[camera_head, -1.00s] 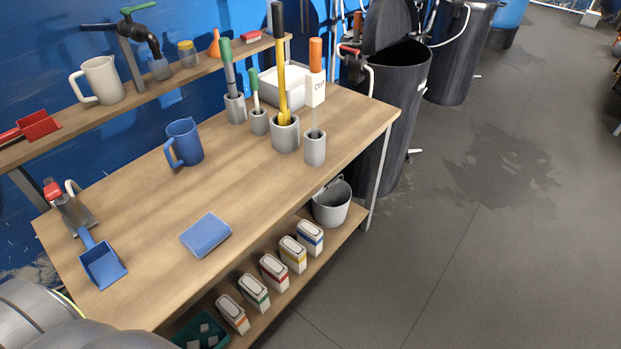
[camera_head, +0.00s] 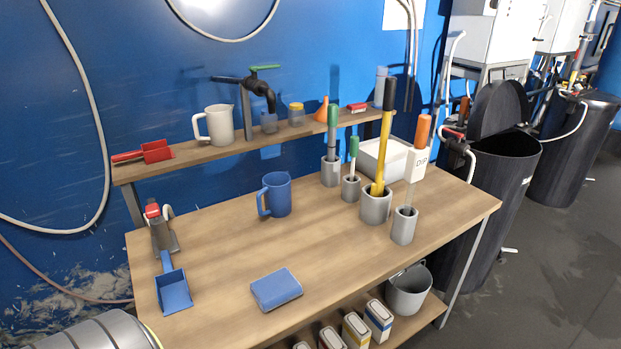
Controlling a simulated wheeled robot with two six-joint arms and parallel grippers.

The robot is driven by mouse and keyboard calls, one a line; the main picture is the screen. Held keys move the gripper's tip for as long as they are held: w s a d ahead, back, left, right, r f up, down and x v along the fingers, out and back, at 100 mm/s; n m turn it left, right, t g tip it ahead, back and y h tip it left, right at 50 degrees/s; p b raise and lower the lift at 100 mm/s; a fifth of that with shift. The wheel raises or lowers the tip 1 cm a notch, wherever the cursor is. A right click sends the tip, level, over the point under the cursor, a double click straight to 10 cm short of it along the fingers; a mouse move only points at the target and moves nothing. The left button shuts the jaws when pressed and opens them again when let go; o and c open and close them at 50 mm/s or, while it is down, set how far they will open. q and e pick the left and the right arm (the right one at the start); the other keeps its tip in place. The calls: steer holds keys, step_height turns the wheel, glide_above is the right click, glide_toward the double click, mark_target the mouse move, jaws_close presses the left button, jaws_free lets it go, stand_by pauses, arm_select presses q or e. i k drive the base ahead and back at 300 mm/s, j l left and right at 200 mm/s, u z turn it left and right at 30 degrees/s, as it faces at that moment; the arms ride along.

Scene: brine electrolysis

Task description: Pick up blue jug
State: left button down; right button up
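The blue jug (camera_head: 279,195) stands upright on the wooden table (camera_head: 225,245), toward its back edge. Its handle points left. Nothing touches it, and clear table top lies in front of it and to its left. Neither of my grippers shows in the head view.
A blue sponge-like block (camera_head: 276,289) and a blue scoop (camera_head: 173,290) lie near the front. Grey holders with tall tools, including a yellow-handled one (camera_head: 383,145), stand right of the jug. A shelf (camera_head: 185,159) with a white jug (camera_head: 217,125) and tap runs behind.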

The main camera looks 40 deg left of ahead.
mark_target(277, 190)
steer(key=u, duration=1.55)
